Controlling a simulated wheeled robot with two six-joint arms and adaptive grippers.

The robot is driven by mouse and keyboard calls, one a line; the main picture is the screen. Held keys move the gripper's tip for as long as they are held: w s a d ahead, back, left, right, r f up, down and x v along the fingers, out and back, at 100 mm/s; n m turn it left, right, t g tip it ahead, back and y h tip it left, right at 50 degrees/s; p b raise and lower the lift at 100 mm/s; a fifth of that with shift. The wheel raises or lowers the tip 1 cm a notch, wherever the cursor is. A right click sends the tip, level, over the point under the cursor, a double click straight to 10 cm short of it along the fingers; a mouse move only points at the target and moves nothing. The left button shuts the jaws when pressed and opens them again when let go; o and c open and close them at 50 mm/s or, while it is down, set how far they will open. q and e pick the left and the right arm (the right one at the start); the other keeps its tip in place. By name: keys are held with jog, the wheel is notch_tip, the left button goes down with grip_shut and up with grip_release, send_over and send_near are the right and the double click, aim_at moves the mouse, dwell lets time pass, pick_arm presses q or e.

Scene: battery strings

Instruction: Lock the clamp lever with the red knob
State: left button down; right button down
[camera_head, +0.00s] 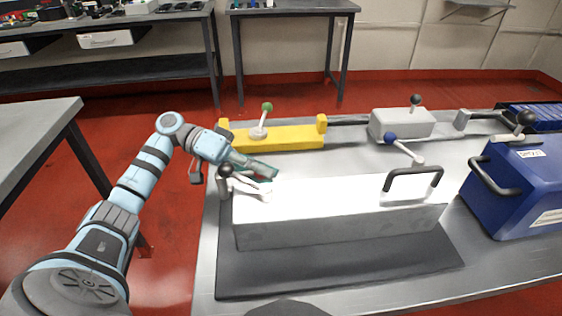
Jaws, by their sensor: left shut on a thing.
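My left gripper (268,174) reaches in over the left end of the long grey block. It is shut, and its fingers lie right above a white clamp lever (262,189) on the block's top. What sits between the fingers is hidden; no red knob shows in the picture, and the gripper covers that spot. The grey block (330,222) has a black handle (412,178) at its right end and another dark handle or round knob (225,172) at its left end. My right gripper is not in view.
Behind the block stand a yellow holder (290,138) with a green-knobbed lever (267,107), a blue-knobbed lever (391,138) and a light grey box (400,124) with a black knob. A blue battery case (530,190) stands at right. The dark mat (340,278) before the block is clear.

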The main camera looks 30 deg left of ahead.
pick_arm(q)
jog(key=shift+s+g, duration=0.1)
jog(key=shift+g, duration=0.2)
jog(key=c, duration=1.3)
grip_release()
jog(key=v, duration=0.7)
jog(key=shift+a, duration=0.2)
jog(key=shift+s, duration=0.1)
jog(key=shift+c, duration=0.3)
